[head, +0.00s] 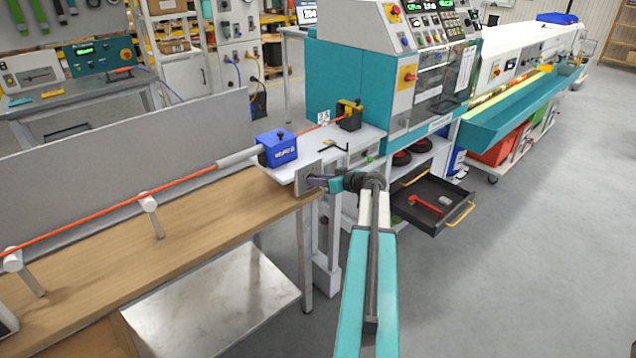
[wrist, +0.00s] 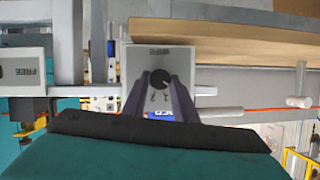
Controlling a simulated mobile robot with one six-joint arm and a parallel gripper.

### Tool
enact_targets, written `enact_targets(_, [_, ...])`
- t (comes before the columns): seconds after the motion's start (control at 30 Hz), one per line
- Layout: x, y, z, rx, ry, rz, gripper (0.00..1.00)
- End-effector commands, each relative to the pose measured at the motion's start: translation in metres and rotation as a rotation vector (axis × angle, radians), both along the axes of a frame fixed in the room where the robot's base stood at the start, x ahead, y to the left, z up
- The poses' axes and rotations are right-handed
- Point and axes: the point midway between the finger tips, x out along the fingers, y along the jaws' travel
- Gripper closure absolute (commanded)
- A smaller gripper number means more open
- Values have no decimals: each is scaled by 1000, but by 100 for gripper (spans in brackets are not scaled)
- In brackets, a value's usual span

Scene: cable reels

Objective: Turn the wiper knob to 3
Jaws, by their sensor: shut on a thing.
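The wiper knob (wrist: 160,78) is a round black dial on a light grey plate (wrist: 136,64), seen in the wrist view. My gripper (wrist: 160,82) is shut on the knob, one dark finger on each side. In the head view my gripper (head: 316,181) is at the grey plate (head: 303,178) at the end of the bench, and the knob is hidden there. A blue box (head: 279,148) with white lettering stands just behind the plate.
An orange cable (head: 110,207) runs over rollers above the wooden bench (head: 200,232) into the blue box. A teal machine (head: 340,75) stands behind. An open dark drawer (head: 428,202) holding a red tool juts out at right. The floor (head: 520,270) on the right is clear.

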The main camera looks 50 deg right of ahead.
Motion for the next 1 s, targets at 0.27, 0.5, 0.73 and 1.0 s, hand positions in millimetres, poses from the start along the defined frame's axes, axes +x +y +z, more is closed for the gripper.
enact_targets(0.27, [1,-3,-5,145,-11,1,97])
enact_targets(0.5, [0,-5,-6,333,-25,0,97])
enact_targets(0.73, [1,-6,-8,548,-40,2,97])
enact_targets(1.0, [0,-8,-9,804,-59,2,97])
